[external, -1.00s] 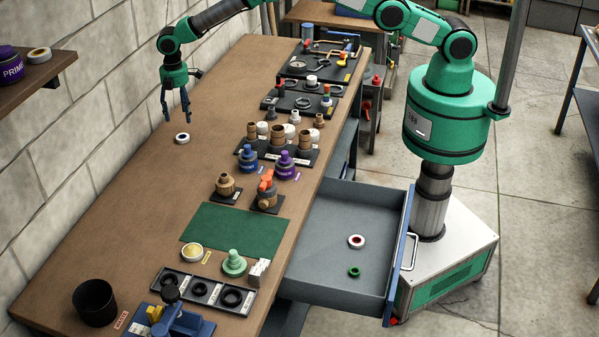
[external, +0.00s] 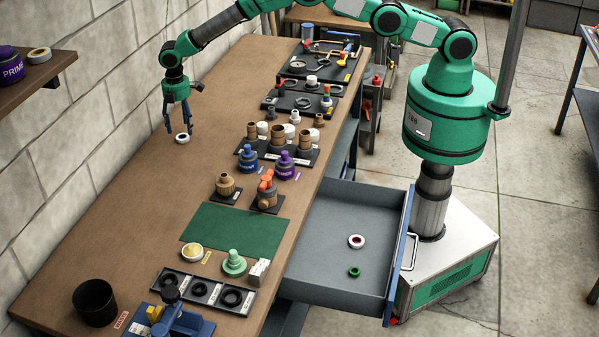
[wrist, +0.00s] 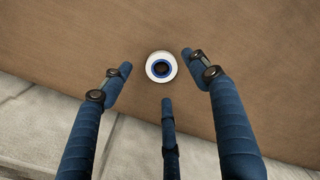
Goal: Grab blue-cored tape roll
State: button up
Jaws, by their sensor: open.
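The blue-cored tape roll (wrist: 150,67) is a white ring with a blue inner core. It lies flat on the brown bench top near the wall; it also shows in the external view (external: 182,138). My gripper (wrist: 158,82) has blue fingers, spread open and empty. In the wrist view the roll sits between and just beyond the fingertips. In the external view my gripper (external: 180,130) points down, with its fingertips close around the roll. I cannot tell whether any finger touches it.
A white roll with a red core (external: 357,241) and a green ring (external: 354,272) lie in the open drawer (external: 330,275). Another tape roll (external: 40,55) sits on the wall shelf. Bottles and fittings stand right of my gripper. The bench around the roll is clear.

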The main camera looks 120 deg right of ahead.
jog(key=shift+f, duration=1.9)
jog(key=shift+c, duration=0.3)
jog(key=c, duration=0.8)
